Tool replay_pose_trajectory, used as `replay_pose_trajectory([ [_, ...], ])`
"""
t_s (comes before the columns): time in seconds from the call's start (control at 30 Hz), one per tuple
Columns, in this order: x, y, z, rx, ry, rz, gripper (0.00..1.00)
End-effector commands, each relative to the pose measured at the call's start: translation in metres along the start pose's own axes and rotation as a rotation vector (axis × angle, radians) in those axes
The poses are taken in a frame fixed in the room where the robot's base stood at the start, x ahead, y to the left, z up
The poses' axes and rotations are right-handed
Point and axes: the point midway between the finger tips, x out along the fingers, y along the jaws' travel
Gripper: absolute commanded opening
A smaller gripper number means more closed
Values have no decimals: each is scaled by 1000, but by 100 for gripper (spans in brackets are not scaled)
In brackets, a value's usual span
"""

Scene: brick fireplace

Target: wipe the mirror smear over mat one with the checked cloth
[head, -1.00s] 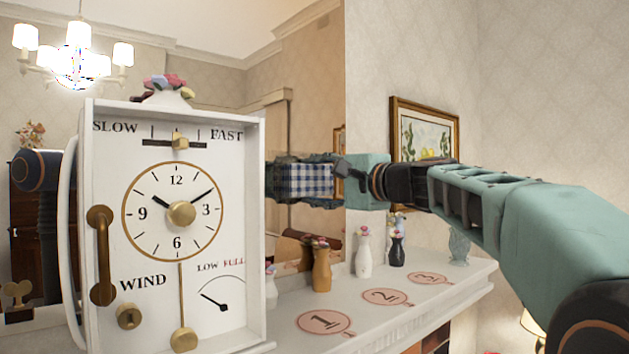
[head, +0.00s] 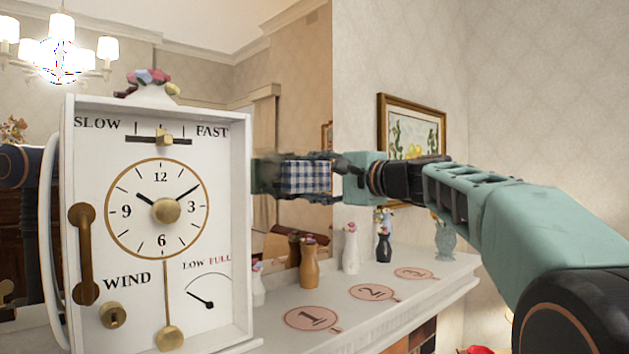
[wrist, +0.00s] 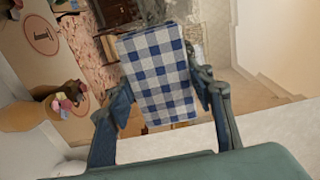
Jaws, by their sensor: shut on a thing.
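My gripper (head: 310,178) is shut on the blue-and-white checked cloth (head: 304,177), holding it up in front of the mirror (head: 291,80), right of the clock. In the wrist view the cloth (wrist: 160,80) sits between my two fingers. Mat one (head: 312,318) is a pink round mat on the shelf, below the cloth; it also shows at the upper left of the wrist view (wrist: 42,35). A greyish patch (wrist: 190,28) behind the cloth's top may be the smear or a reflection; I cannot tell. Whether the cloth touches the glass is unclear.
The large white clock (head: 215,265) stands close left of my gripper. A tan vase (head: 309,268), a white vase (head: 351,250) and a dark vase (head: 384,247) stand behind the mats. Mats two (head: 372,292) and three (head: 413,273) lie further right.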

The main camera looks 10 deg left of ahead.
Motion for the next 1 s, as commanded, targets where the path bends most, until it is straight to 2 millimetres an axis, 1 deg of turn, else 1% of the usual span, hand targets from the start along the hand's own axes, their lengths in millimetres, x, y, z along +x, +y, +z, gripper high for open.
replay_pose_trajectory([
  [0.03,1,2,7,-1,-4,-1,29],
  [0.23,1,1,24,0,-3,-1,29],
  [0.53,2,0,38,2,-6,-1,29],
  [0.9,0,1,69,1,-6,-1,29],
  [1.0,0,0,72,0,-6,0,29],
])
